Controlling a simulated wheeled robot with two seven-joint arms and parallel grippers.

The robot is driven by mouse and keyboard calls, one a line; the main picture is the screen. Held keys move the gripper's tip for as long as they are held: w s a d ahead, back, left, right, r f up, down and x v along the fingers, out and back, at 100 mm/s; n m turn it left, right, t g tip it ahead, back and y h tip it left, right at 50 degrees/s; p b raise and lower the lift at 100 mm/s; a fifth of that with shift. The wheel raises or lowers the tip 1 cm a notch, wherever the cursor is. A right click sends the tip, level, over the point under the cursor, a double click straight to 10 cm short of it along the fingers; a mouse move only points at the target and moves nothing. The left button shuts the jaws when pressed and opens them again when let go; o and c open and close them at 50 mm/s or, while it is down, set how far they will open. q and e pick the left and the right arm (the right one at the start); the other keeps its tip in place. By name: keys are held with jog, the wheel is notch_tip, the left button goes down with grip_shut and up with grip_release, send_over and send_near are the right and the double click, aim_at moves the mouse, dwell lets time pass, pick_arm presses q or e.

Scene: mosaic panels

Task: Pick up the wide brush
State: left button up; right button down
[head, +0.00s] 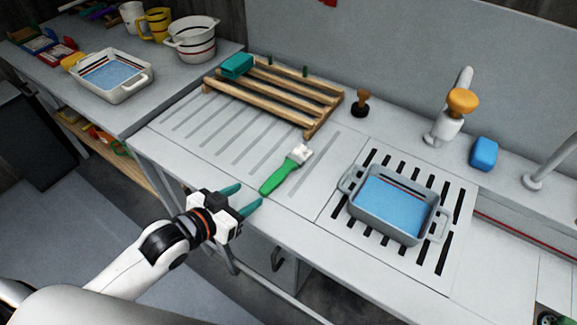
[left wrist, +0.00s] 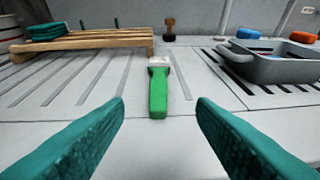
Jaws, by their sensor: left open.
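The wide brush (head: 286,170) has a green handle and a pale head. It lies flat on the grooved grey worktop near the front edge, its handle end toward my left gripper. It also shows in the left wrist view (left wrist: 158,90), centred beyond the fingers. My left gripper (head: 246,198) has teal fingers. It is open and empty, just short of the handle end and apart from it. In the left wrist view the two fingers (left wrist: 160,115) stand wide on either side of the brush's line. My right gripper does not show.
A wooden rack (head: 285,90) with a teal block (head: 237,66) stands behind the brush. A grey basin of blue water (head: 350,207) sits on a slotted grate to the right. A dark stamp-like tool (head: 361,103) stands behind. A white basin (head: 137,87) is far left.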

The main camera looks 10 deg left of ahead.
pick_arm(q)
jog(key=p, duration=0.1)
send_near(277, 176)
jog(key=x, duration=0.3)
jog(key=shift+d+r, duration=0.1)
jog(key=shift+d, duration=0.1)
jog(key=p+x, duration=0.1)
jog(key=x, duration=0.3)
jog(key=shift+w, duration=0.3)
jog(key=shift+w+d+f, duration=0.15)
jog(key=shift+w+f, duration=0.3)
jog(key=shift+s, duration=0.1)
jog(key=c, duration=1.1)
